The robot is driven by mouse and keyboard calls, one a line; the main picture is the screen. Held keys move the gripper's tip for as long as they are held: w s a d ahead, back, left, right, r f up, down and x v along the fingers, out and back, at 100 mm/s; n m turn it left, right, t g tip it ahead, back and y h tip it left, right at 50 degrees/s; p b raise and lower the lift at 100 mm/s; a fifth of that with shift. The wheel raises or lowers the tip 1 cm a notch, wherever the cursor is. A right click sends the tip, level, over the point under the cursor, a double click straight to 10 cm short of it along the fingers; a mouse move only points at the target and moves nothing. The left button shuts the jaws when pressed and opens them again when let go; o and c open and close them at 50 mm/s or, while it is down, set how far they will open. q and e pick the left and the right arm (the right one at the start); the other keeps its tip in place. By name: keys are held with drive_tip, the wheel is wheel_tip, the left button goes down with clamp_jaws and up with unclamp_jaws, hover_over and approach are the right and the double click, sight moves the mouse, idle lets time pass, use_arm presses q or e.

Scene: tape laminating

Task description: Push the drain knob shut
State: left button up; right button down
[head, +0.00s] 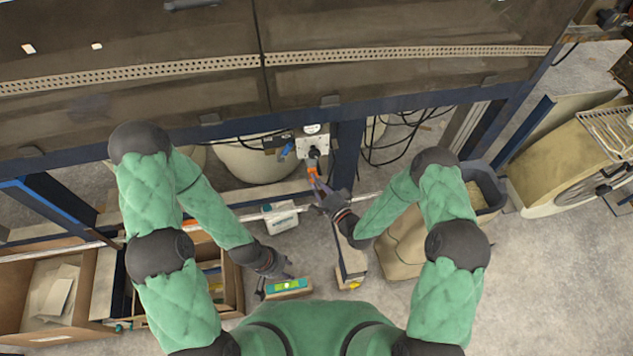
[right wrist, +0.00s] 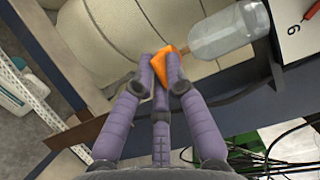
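The orange drain knob (head: 313,172) is at the lower end of the fitting under the dark machine. In the right wrist view the orange knob (right wrist: 165,68) meets a clear cylinder (right wrist: 228,40). My right gripper (head: 317,187) has its purple fingers drawn together at the knob; in the right wrist view the fingertips (right wrist: 161,74) are close together against it, partly hiding it. I cannot tell whether they pinch it or only touch it. My left gripper (head: 278,279) is low, beside a box with a green top (head: 288,286); its finger opening is unclear.
A blue frame post (head: 347,150) stands just right of the knob. Black cables (head: 385,145) hang farther right. A white container (head: 281,217) sits below left. Cardboard boxes (head: 95,290) stand at the left, a bin (head: 488,190) at the right.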

drive_tip(key=shift+r+p, duration=0.5)
drive_tip(key=shift+r, duration=0.4)
drive_tip(key=c, duration=1.2)
unclamp_jaws()
drive_tip(key=shift+c, duration=0.2)
drive_tip(key=v, duration=1.2)
